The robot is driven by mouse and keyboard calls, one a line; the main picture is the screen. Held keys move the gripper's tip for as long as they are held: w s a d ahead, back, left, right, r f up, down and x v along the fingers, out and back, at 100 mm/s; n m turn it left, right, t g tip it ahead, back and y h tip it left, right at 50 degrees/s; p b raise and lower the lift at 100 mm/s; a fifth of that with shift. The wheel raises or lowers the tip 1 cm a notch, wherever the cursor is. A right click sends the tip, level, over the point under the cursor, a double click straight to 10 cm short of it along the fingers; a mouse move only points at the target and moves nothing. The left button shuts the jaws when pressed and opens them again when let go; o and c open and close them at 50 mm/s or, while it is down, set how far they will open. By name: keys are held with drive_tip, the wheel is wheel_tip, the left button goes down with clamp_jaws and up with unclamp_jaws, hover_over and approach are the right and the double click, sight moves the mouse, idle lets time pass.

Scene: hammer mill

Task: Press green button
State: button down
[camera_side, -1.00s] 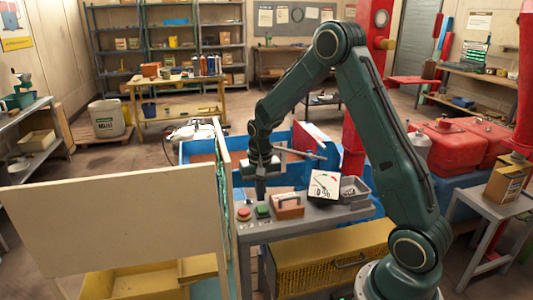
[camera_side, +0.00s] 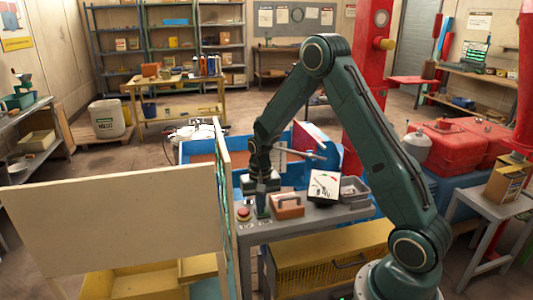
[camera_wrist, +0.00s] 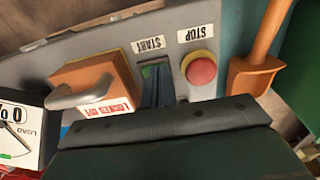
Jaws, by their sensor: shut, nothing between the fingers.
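My gripper (camera_side: 262,208) is shut and empty, pointing down at the control panel (camera_side: 300,222). Its fingertips are at the green button's place, and in the side view they hide the button. In the wrist view, a bit of the green button (camera_wrist: 149,71) shows beside my shut fingers (camera_wrist: 158,92), below the START label (camera_wrist: 149,44). I cannot tell whether the fingertips touch the button. The red button (camera_side: 243,214) is just left of the gripper in the side view; in the wrist view the red button (camera_wrist: 201,70) is under the STOP label (camera_wrist: 198,33).
An orange box with a handle (camera_side: 287,206) sits close right of the gripper. A dial meter (camera_side: 324,185) and a grey tray (camera_side: 354,190) stand farther right. A beige panel (camera_side: 110,220) rises left. An orange handle (camera_wrist: 255,70) is beside the red button in the wrist view.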

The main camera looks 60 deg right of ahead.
drive_tip(key=shift+s+f, duration=0.15)
drive_tip(key=shift+f, duration=0.55)
drive_tip(key=shift+s+a, duration=0.1)
drive_tip(key=shift+r, duration=0.6)
wheel_tip(320, 180, up, 14)
drive_tip(key=shift+w, duration=0.35)
